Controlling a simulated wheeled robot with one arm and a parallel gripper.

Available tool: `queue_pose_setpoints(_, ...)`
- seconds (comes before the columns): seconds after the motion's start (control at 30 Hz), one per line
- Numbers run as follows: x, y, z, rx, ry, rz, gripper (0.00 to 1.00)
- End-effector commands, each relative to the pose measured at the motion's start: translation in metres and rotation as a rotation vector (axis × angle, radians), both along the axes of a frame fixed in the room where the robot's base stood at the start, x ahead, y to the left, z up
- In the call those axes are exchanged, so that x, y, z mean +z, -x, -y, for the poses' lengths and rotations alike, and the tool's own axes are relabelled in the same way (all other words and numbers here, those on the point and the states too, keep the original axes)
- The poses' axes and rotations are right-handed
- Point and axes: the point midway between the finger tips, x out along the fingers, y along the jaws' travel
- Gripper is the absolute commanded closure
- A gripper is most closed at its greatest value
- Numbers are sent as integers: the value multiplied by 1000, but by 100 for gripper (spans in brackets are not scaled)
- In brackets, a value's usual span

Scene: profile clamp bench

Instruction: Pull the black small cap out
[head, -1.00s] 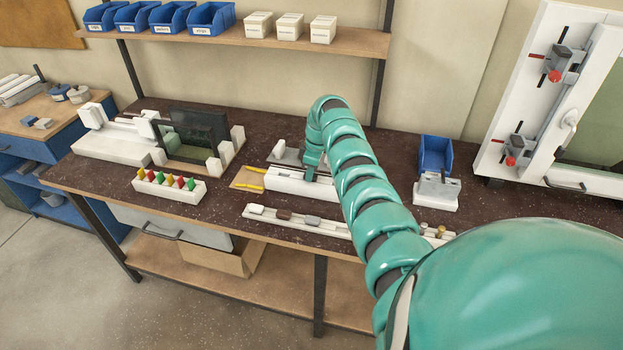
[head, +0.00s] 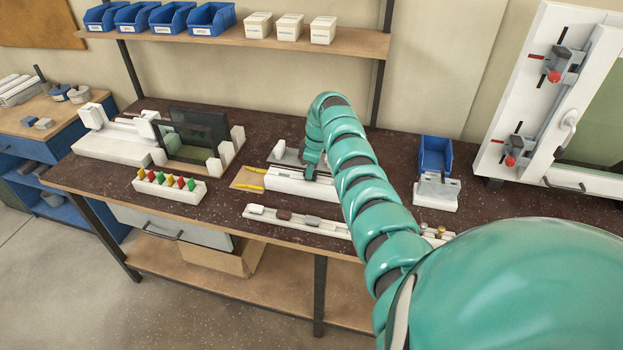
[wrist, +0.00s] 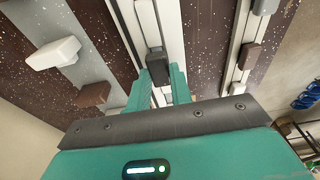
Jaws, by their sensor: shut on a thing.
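The black small cap (wrist: 157,68) is at the end of a white profile (wrist: 147,22) in the wrist view. My gripper (wrist: 162,80) has its two teal fingers on either side of the cap, shut on it. The cap's lower part is hidden between the fingers. In the head view my gripper (head: 311,172) is down at the white profile block (head: 290,182) in the middle of the bench. The cap cannot be made out there.
In the wrist view a white piece (wrist: 53,53) and a brown piece (wrist: 92,94) lie left of the profile. A rail with a brown block (wrist: 250,56) runs on the right. In the head view a rack of coloured pegs (head: 170,192) stands left, a blue bin (head: 434,156) right.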

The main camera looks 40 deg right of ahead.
Motion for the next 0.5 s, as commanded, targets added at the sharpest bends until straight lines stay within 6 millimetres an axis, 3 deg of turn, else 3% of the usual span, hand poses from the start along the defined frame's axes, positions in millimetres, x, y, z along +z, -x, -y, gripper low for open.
queue_pose_setpoints(0.5, 8, 0, 0, 0, 0, 0, 100)
